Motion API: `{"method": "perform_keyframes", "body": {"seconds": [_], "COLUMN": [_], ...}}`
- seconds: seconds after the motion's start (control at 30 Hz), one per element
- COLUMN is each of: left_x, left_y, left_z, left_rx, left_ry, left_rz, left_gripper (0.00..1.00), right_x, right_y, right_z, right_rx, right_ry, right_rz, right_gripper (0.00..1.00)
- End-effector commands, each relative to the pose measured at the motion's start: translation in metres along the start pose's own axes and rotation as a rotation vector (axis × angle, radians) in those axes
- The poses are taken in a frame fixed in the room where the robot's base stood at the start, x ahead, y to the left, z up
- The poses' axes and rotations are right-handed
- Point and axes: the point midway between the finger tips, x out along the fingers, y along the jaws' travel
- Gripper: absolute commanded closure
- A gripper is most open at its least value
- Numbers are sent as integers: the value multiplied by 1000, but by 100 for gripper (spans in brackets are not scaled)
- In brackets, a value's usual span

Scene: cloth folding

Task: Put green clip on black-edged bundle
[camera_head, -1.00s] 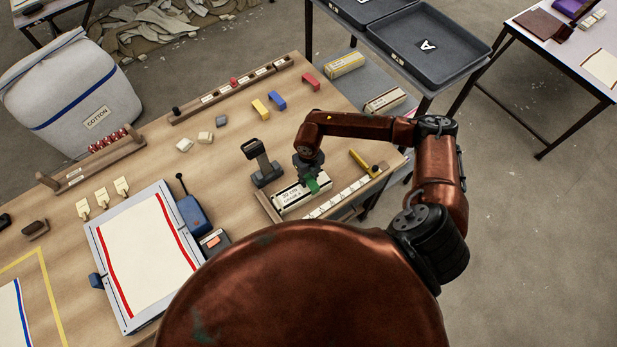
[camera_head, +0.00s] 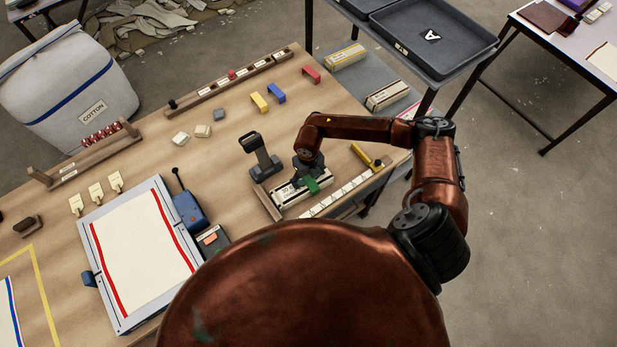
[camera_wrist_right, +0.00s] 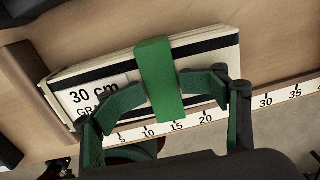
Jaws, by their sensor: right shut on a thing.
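The black-edged bundle (camera_head: 287,195) lies in the ruled wooden tray on the bench. In the right wrist view the bundle (camera_wrist_right: 205,52) is pale with black bands and a "30 cm" label. The green clip (camera_wrist_right: 157,75) lies across the bundle's middle, crossing its top; how deep it sits at the far side is hidden. It also shows in the head view (camera_head: 312,185). My right gripper (camera_wrist_right: 160,110) is shut on the clip, one finger at each side of it. In the head view my right gripper (camera_head: 306,178) is over the bundle. My left gripper is out of view.
A numbered ruler strip (camera_wrist_right: 205,118) runs along the bundle's near side. A black stand (camera_head: 259,155) is close left of the tray. Yellow (camera_head: 259,102), blue (camera_head: 276,93) and red (camera_head: 311,74) clips stand further back. A framed sheet (camera_head: 140,255) lies left.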

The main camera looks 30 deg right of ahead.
Motion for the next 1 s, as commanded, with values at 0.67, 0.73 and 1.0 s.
{"method": "perform_keyframes", "body": {"seconds": [0.67,0.73,1.0], "left_x": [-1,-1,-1], "left_y": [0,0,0], "left_z": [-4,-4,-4], "left_rx": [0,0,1], "left_ry": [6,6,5], "left_rz": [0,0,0], "left_gripper": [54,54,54], "right_x": [-3,-3,-3], "right_y": [-3,-3,-3], "right_z": [1,1,1], "right_rx": [2,2,2], "right_ry": [-1,-1,-2], "right_rz": [-4,-4,-4], "right_gripper": [37,37,37]}}
